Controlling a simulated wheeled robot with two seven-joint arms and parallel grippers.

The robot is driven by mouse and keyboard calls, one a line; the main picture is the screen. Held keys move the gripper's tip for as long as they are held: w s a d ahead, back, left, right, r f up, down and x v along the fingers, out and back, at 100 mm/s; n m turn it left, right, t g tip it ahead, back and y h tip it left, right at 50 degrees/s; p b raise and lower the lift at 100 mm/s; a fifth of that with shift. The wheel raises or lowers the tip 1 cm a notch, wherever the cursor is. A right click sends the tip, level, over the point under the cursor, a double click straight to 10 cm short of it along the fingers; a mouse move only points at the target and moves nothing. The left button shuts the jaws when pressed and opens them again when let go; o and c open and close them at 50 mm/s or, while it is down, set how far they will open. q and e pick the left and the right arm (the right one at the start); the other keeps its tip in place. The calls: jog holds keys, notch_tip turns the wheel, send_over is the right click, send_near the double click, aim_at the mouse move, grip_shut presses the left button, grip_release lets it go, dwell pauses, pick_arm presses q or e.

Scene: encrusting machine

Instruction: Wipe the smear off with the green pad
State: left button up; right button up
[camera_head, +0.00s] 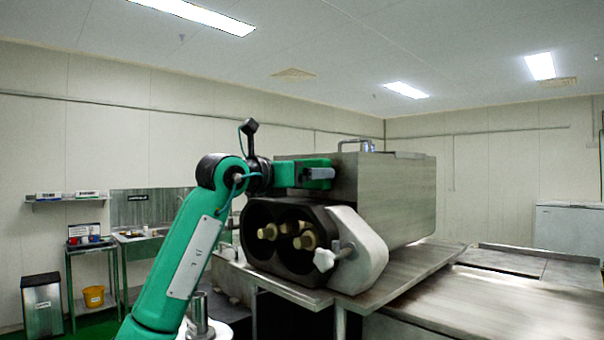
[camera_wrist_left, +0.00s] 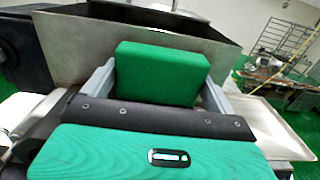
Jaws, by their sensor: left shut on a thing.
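My left gripper (camera_head: 322,174) is raised at the steel side of the encrusting machine's hopper (camera_head: 400,195), above the black roller housing. In the left wrist view, its two grey fingers (camera_wrist_left: 157,82) are shut on the green pad (camera_wrist_left: 160,74), one at each side edge. The pad is a thick block whose far side faces the steel hopper (camera_wrist_left: 68,62). I cannot tell whether the pad touches the steel. No smear shows in either view; the pad and gripper hide part of the steel. My right gripper is in neither view.
Below my left gripper are the dark housing with pale rollers (camera_head: 303,237), a white knob (camera_head: 325,259) and a light grey side cover (camera_head: 362,250). A steel table (camera_head: 500,300) extends right. A bin (camera_head: 42,300), a yellow bucket (camera_head: 94,296) and a sink bench stand at left.

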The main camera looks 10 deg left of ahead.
pick_arm(q)
jog(key=shift+w+d+p, duration=0.3)
jog(key=shift+w+d, duration=0.05)
jog(key=shift+w, duration=0.2)
jog(key=shift+s+d+f+b, duration=0.1)
jog(key=shift+s+d+b, duration=0.3)
jog(key=shift+d+b, duration=0.1)
jog(key=shift+s+d+b, duration=0.45)
jog(key=shift+s+d, duration=0.35)
jog(key=shift+d, duration=0.3)
jog(key=shift+w+d, duration=0.1)
jog(key=shift+w+a+r+p, duration=0.1)
jog(key=shift+w+a+p, duration=0.1)
jog(key=shift+w+a, duration=0.25)
jog(key=shift+w+a+r+p, duration=0.1)
jog(key=shift+w+a+p, duration=0.1)
jog(key=shift+a, duration=0.35)
jog(key=shift+w+a, duration=0.5)
jog(key=shift+a, duration=0.2)
jog(key=shift+f, duration=0.1)
